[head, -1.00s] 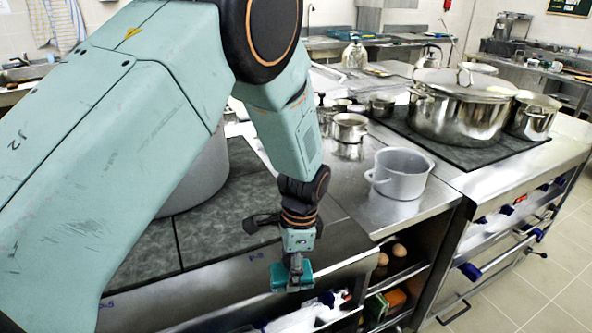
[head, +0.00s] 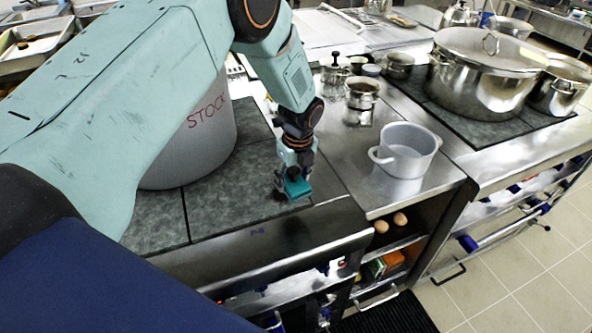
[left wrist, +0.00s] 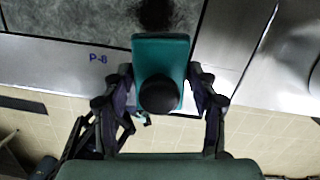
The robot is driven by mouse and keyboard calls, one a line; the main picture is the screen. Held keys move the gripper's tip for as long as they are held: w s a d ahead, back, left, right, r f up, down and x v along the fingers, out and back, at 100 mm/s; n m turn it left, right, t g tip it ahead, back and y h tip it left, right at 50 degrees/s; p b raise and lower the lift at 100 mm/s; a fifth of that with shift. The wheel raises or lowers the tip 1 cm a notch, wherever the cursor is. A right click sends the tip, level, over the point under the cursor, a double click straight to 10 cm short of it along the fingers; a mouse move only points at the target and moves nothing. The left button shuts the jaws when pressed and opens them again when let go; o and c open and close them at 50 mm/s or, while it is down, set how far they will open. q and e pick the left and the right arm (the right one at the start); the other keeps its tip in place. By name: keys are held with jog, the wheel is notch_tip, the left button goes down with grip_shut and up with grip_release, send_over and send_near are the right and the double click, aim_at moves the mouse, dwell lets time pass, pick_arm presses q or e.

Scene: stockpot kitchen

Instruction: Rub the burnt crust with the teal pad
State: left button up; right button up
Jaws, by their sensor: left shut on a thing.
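My left gripper (head: 293,176) is shut on the teal pad (head: 298,188), above the front right part of the dark hob plate (head: 240,184). In the left wrist view the pad (left wrist: 160,48) sits between the two fingers of the gripper (left wrist: 160,92), with its round black knob towards me. A dark burnt crust (left wrist: 155,12) shows on the plate at the top edge of that view, just beyond the pad. I cannot make out the crust in the head view. Whether the pad touches the plate is not clear. My right gripper is not in view.
A large grey pot marked STOCK (head: 208,128) stands on the hob left of the gripper, partly behind my arm. A grey handled pot (head: 405,152) stands on the steel counter to the right. A lidded steel stockpot (head: 480,80) stands farther back. Eggs (head: 381,226) lie on a shelf below.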

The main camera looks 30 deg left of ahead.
pick_arm(q)
jog(key=shift+s+a+f, duration=0.15)
jog(key=shift+f, duration=0.35)
jog(key=f+b, duration=0.3)
jog(key=f, duration=0.1)
jog(key=shift+w+a, duration=0.2)
jog(key=shift+w, duration=0.15)
jog(key=shift+d+f+b, duration=0.15)
jog(key=shift+f+b, duration=0.15)
jog(key=shift+b, duration=0.15)
jog(key=shift+s+d+f, duration=0.1)
jog(key=shift+s, duration=0.15)
jog(key=shift+a, duration=0.3)
jog(key=shift+w+f, duration=0.1)
jog(key=shift+w, duration=0.05)
jog(key=shift+w+d, duration=0.1)
